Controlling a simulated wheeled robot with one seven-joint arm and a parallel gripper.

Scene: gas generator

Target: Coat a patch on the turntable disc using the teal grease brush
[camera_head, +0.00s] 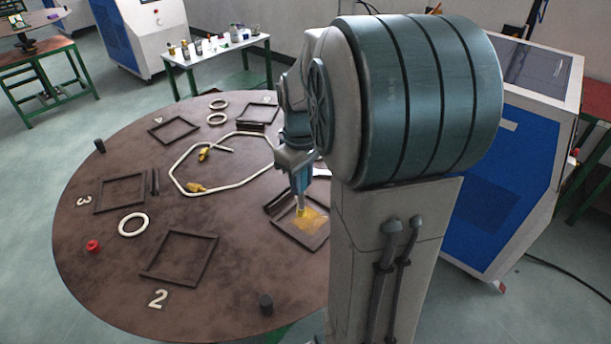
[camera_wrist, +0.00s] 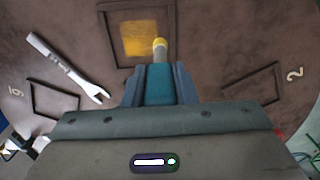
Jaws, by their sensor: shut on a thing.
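The brown turntable disc (camera_head: 110,250) fills the left and middle of the head view. My gripper (camera_wrist: 160,85) is shut on the teal grease brush (camera_wrist: 160,72), whose pale end with a yellow tip points away from the jaws. In the head view my gripper (camera_head: 299,172) is above the right side of the disc, brush pointing down. A yellow grease patch (camera_head: 308,219) lies inside a dark square frame on the disc, and it also shows in the wrist view (camera_wrist: 138,40). The brush tip is at the patch's edge; whether it touches cannot be told.
Several dark square frames, such as one near the number 2 (camera_head: 180,258), stand on the disc. A bent white pipe (camera_head: 180,165), white rings (camera_head: 133,224), a red knob (camera_head: 93,246) and a wrench (camera_wrist: 70,68) lie around. My arm hides the disc's right side.

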